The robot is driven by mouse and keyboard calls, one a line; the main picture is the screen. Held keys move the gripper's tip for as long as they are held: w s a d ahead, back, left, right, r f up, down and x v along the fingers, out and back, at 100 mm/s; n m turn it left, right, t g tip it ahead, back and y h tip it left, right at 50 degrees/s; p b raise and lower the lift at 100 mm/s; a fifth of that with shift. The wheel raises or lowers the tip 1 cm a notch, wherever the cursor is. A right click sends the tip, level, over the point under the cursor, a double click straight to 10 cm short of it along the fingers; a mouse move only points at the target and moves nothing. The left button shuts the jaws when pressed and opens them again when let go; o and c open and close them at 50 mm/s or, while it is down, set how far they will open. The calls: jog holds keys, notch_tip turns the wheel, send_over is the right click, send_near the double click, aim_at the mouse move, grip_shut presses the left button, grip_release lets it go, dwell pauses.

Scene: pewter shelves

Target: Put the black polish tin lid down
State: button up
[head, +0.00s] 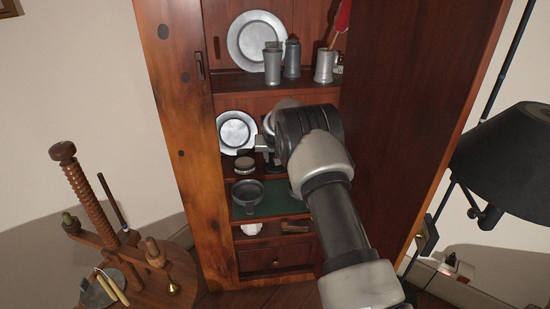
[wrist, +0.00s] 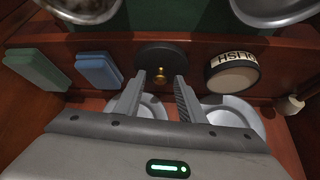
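The black lid (wrist: 160,52), a dark disc with a small brass knob, lies on the wooden shelf in the wrist view. My gripper (wrist: 160,82) is open, its two fingers apart on either side of the knob with visible gaps. The round polish tin (wrist: 232,76), with a lettered label and tan face, stands to the right of the lid. In the head view the tin (head: 244,164) is left of my gripper (head: 264,152), and the lid is hidden behind my arm.
A blue block (wrist: 98,69) and a green block (wrist: 38,68) lie left of the lid. Pewter plates (head: 237,131) stand at the back of this shelf. A pewter bowl (head: 247,190) is on the green surface below. The cabinet's side panels hem in my arm.

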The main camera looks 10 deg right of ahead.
jog(key=shift+r, duration=0.3)
jog(key=s+d+f+p+v, duration=0.1)
jog(key=s+v, duration=0.1)
jog(key=v, duration=1.1)
jog(key=s+d+f+v, duration=0.1)
jog(key=s+d+v, duration=0.1)
jog(key=v, duration=1)
jog(key=s+d+f+p+v, duration=0.1)
jog(key=s+v, duration=0.1)
jog(key=v, duration=1.1)
jog(key=s+n+g+y, duration=0.1)
jog(key=s, duration=2.6)
jog(key=shift+f+n, duration=0.3)
jog(key=shift+n, duration=0.1)
